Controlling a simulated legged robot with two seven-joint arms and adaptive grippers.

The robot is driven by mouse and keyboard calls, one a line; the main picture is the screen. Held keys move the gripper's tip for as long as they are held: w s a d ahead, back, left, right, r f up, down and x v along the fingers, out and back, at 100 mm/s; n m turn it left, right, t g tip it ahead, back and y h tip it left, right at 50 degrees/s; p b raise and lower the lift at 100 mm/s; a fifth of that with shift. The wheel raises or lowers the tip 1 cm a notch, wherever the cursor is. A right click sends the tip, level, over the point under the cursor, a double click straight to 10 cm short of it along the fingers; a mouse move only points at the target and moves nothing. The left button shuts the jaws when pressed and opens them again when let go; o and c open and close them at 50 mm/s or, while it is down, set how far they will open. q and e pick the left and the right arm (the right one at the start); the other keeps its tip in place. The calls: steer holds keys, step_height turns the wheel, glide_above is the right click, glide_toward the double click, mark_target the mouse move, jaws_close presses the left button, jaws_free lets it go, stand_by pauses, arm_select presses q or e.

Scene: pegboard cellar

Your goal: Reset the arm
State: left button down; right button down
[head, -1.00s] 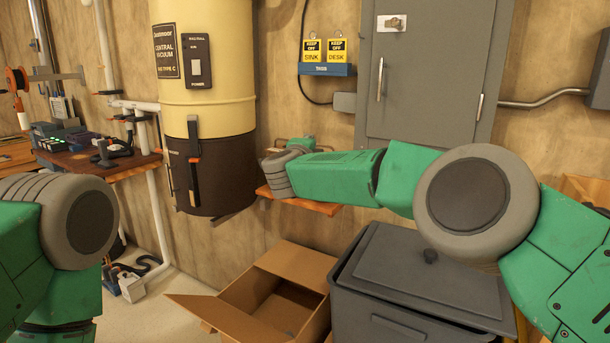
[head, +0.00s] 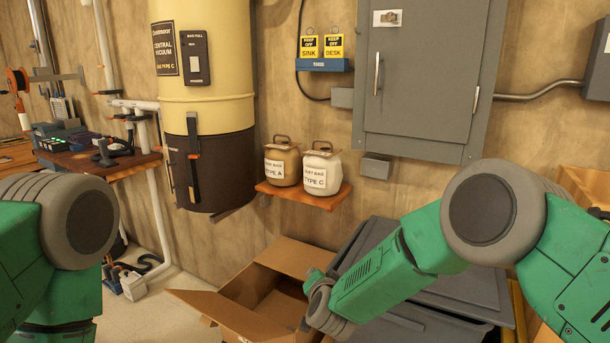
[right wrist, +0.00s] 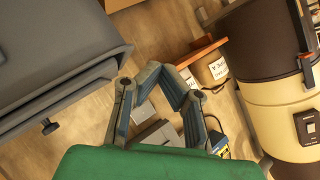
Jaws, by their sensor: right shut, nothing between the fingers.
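My right arm (head: 400,265) reaches in from the right in the head view, its wrist low over the open cardboard box (head: 285,255) and the grey bin (head: 440,325). In the right wrist view my right gripper (right wrist: 161,70) is shut, its fingertips together with nothing between them. Its fingers are not clear in the head view. Of my left arm (head: 60,240) only the upper part shows at the left edge; its gripper is out of view.
A wooden shelf (head: 318,202) holds two dust-bag jars, TYPE A (head: 282,165) and TYPE C (head: 320,168). The vacuum canister (head: 215,95) stands left of it. A grey wall cabinet (head: 425,80) hangs at the right. A side bench (head: 110,165) is at the left.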

steer(key=s+d+f+n+g, duration=0.2)
steer(key=s+d+f, duration=0.35)
steer(key=s, duration=0.25)
steer(key=s+d+f+n+g, duration=0.2)
steer(key=s+d+f, duration=0.2)
steer(key=s+f, duration=0.3)
steer(key=s+d+f+n+g, duration=0.25)
steer(key=s+d+f, duration=0.25)
steer(key=s, duration=0.4)
steer(key=s+d+n+g, duration=0.1)
steer(key=s+d+g, duration=0.2)
steer(key=s, duration=0.9)
steer(key=s+d+g+h+b, duration=0.1)
steer(key=s+d+g, duration=0.2)
steer(key=s+d, duration=0.4)
steer(key=s, duration=0.6)
steer(key=shift+d+n+b, duration=0.3)
steer(key=shift+d+n, duration=0.05)
